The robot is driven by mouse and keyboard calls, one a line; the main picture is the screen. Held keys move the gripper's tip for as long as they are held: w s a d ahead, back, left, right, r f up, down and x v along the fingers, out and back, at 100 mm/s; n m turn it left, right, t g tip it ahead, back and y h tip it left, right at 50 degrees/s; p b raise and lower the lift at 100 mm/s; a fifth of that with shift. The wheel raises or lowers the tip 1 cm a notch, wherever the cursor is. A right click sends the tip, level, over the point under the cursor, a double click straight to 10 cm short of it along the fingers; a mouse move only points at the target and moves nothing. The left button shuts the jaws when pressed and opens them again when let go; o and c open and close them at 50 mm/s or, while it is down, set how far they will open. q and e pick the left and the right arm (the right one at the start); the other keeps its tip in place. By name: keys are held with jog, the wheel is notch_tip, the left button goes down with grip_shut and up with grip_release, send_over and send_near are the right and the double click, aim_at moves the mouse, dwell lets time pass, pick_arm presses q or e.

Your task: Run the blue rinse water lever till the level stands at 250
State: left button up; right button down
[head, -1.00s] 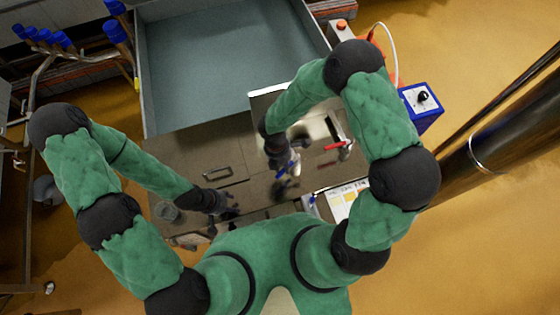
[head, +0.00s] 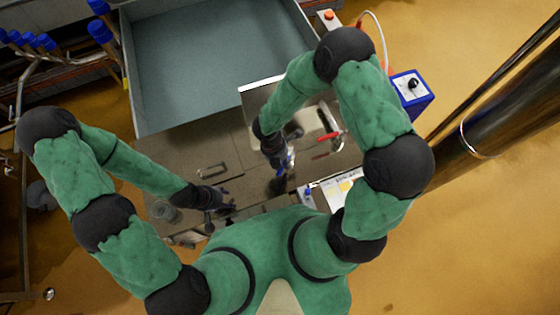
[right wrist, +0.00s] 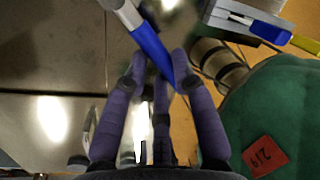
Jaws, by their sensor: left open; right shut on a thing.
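The blue lever (right wrist: 151,45) with its steel stem comes in from the top of the right wrist view, its tip between my right gripper's fingers. My right gripper (right wrist: 165,80) is shut on this lever. In the head view the right gripper (head: 281,168) is over the counter near the steel basin, and the lever is mostly hidden by it. My left gripper (head: 226,208) is open and empty over the front left of the counter. I cannot see a readable water level or scale in either view.
A red lever (head: 329,136) is close to the right of my right gripper. A large grey-blue vat (head: 215,60) stands behind the counter (head: 190,150). A glass (head: 165,211) is left of my left gripper. A blue box with a black knob (head: 411,92) is at right.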

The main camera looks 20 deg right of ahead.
jog(key=c, duration=1)
grip_release()
notch_tip(320, 180, up, 12)
jog(key=w+a, duration=0.1)
jog(key=shift+w+a, duration=0.3)
jog(key=shift+a, duration=0.05)
jog(key=shift+f, duration=0.1)
